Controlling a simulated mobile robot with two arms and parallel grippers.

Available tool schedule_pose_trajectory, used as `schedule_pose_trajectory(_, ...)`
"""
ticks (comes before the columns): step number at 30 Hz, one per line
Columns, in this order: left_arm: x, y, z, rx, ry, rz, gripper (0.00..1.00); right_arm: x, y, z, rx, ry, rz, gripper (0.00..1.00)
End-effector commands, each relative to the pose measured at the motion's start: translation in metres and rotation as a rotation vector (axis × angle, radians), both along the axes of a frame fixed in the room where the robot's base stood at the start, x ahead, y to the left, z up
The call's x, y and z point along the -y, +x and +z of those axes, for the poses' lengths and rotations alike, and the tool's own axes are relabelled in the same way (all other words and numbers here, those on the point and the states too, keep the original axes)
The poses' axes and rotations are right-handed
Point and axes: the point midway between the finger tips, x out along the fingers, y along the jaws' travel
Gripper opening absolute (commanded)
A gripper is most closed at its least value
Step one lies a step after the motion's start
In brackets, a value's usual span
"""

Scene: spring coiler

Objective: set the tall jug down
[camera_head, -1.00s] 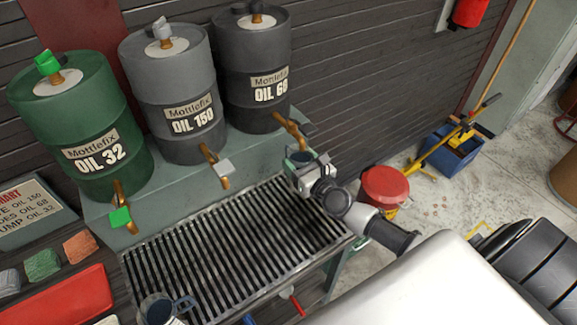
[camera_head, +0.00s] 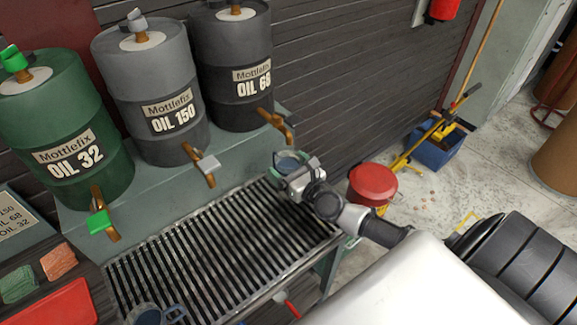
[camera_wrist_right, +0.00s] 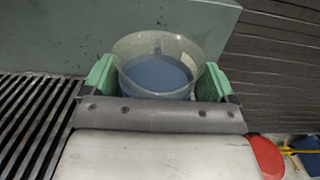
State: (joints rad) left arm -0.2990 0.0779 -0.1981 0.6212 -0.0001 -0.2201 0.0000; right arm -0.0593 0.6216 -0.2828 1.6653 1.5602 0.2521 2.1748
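A clear jug (camera_head: 287,163) with blue-grey liquid in it is at my right gripper (camera_head: 290,172), at the far right corner of the slatted grate (camera_head: 215,235), just in front of the OIL 68 tap (camera_head: 277,125). In the right wrist view the jug (camera_wrist_right: 158,77) is upright between the two green finger pads, which press on its sides. Its base is hidden, so I cannot tell whether it touches the grate. Another jug (camera_head: 150,317) with a handle stands at the grate's near left, cut by the frame edge. My left gripper is out of view.
Green OIL 32 (camera_head: 70,130), grey OIL 150 (camera_head: 160,95) and dark OIL 68 (camera_head: 235,65) drums stand on the ledge behind. A red-lidded can (camera_head: 373,184) stands right of the grate. The middle of the grate is clear. A red tray (camera_head: 55,305) lies at lower left.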

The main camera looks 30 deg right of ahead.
Motion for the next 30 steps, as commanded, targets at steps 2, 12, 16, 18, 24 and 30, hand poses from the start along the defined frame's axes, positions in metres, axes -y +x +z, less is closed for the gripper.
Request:
schedule_pose_trajectory(2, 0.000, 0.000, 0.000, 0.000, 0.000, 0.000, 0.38, 0.000, 0.000, 0.000, 0.000, 0.000, 0.000, 0.88)
schedule_pose_trajectory(12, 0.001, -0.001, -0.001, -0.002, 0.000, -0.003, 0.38, 0.002, -0.023, 0.001, -0.003, 0.000, 0.000, 0.88)
schedule_pose_trajectory(16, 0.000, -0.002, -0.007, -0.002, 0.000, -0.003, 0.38, 0.004, -0.051, -0.001, -0.005, -0.001, 0.001, 0.88)
schedule_pose_trajectory(18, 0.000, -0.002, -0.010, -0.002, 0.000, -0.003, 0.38, 0.005, -0.066, 0.000, -0.003, -0.001, 0.001, 0.88)
schedule_pose_trajectory(24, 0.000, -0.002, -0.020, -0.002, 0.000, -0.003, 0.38, 0.008, -0.100, -0.001, -0.003, -0.002, 0.000, 0.88)
schedule_pose_trajectory(30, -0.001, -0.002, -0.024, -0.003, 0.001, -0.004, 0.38, 0.009, -0.117, 0.002, -0.001, -0.001, 0.000, 0.88)
